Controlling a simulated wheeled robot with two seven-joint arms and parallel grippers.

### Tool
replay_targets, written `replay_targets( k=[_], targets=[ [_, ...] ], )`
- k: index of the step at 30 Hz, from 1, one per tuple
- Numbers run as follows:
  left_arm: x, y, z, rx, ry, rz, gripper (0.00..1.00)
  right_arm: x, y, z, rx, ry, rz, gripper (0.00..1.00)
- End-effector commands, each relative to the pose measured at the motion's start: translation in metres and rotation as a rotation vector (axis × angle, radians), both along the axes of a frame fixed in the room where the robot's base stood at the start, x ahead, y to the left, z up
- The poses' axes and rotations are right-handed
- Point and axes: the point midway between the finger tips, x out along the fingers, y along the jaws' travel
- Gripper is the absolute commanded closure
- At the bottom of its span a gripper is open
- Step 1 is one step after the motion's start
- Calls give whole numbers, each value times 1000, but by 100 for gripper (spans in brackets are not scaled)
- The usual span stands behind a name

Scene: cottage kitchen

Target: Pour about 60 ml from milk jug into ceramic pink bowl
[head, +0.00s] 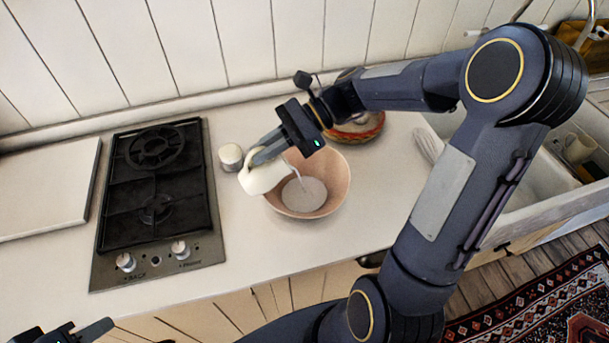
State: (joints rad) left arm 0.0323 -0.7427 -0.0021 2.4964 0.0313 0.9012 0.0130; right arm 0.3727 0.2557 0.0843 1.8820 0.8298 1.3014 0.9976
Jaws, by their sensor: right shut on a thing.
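The milk jug (263,178), small and white, is tilted with its mouth to the right over the left rim of the ceramic pink bowl (338,183). A thin pale stream (297,172) runs from the jug into the bowl. A pale pool (304,194) covers the bowl's bottom. My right gripper (258,152) is shut on the jug at its handle side and holds it above the counter. My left gripper (75,332) is only partly in view at the bottom left edge, away from the jug and bowl; its opening is unclear.
A small white lidded pot (231,157) stands close to the left of the jug. Behind the bowl is a patterned bowl (358,130), partly hidden by my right arm. A black gas hob (157,190) and a white board (48,188) lie left. A sink (520,180) is at right.

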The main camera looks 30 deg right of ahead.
Motion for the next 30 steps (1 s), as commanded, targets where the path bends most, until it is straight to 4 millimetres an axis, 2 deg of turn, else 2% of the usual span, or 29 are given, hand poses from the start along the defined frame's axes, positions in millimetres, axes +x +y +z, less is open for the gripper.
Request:
replay_targets(
  k=[30],
  targets=[
    [0,0,-18,0,0,0,64,0,-9,-2,87,-9,-1,100]
  ],
)
